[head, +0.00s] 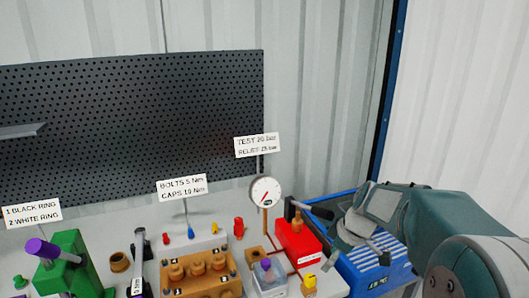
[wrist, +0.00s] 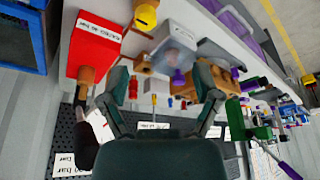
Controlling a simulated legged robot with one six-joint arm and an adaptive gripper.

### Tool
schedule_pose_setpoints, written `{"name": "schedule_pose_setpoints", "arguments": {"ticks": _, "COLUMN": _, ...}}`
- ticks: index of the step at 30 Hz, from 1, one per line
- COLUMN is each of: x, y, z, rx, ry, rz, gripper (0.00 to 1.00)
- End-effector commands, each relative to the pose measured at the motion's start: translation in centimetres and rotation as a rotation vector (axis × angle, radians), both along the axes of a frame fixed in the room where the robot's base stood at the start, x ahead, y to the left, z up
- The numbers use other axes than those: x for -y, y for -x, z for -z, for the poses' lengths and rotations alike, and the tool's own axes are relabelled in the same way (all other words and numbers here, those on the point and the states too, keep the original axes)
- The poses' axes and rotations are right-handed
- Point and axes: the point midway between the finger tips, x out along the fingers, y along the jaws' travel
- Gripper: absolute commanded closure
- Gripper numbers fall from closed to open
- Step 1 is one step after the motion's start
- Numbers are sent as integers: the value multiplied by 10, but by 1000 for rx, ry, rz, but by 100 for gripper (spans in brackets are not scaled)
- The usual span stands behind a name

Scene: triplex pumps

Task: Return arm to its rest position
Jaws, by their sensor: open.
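My gripper (head: 348,232) shows at the right in the head view, on my teal and grey arm, over the blue crate (head: 378,268) beside the bench. In the wrist view my gripper (wrist: 160,72) has its two dark green fingers spread wide apart, with nothing held between them. The wrist view is turned upside down, with the bench seen beyond the fingers. The red box (head: 298,244) with a dark handle and an orange part stands at the bench's right end, just left of my gripper; it also shows in the wrist view (wrist: 93,42).
A dial gauge (head: 265,191) stands behind the red box. An orange pump block (head: 200,272), a clear box (head: 269,279) and a green press (head: 66,265) stand on the grey bench (head: 110,235). A black pegboard (head: 130,110) backs the bench. Open air lies above the bench.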

Motion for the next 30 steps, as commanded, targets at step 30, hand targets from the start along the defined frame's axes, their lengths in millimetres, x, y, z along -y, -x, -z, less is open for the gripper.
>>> {"name": "schedule_pose_setpoints", "arguments": {"ticks": 30, "x": -33, "y": 225, "z": -63, "rx": 127, "ry": -56, "rz": 987, "gripper": 19}}
